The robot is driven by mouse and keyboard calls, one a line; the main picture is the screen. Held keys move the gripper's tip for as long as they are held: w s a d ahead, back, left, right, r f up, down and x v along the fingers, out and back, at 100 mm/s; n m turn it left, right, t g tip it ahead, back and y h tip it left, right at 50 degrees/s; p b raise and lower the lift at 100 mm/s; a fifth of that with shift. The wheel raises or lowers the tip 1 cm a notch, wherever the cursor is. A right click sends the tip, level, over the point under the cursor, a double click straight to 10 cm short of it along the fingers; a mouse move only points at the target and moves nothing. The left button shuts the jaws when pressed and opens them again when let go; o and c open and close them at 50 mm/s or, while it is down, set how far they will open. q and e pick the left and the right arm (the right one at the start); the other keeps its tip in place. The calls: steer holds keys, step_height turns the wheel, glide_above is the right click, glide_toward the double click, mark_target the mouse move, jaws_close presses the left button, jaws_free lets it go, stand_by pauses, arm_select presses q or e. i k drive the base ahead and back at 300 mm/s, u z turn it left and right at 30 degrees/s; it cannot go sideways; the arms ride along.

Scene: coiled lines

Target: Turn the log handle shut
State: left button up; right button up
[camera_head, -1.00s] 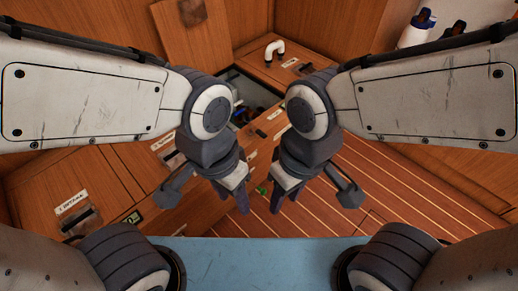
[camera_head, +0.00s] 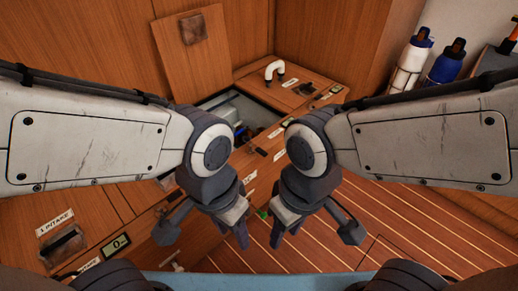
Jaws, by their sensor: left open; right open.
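No label in view reads clearly as log, so I cannot tell which handle is the log handle. A dark handle (camera_head: 257,150) sits on the wooden top in front of the open hatch, beside small white labels. Another dark handle (camera_head: 306,89) is farther back, near the white bent pipe (camera_head: 275,70). A third dark handle (camera_head: 64,243) at the left is labelled "1 INTAKE". My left gripper (camera_head: 235,232) and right gripper (camera_head: 286,228) hang side by side in the middle, pointing down, open and empty. Both appear nearer to me than the handles.
An open hatch (camera_head: 215,102) shows a dark recess, partly hidden by my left arm; a wooden board (camera_head: 197,58) leans behind it. A small display (camera_head: 116,246) reads 0. Bottles (camera_head: 447,64) stand at the back right. Striped floor (camera_head: 330,250) lies clear at the lower right.

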mark_target(261, 151)
steer(key=u, duration=1.45)
steer(key=k, duration=0.7)
steer(key=z, duration=1.2)
steer(key=i, duration=0.5)
steer(key=u, duration=0.05)
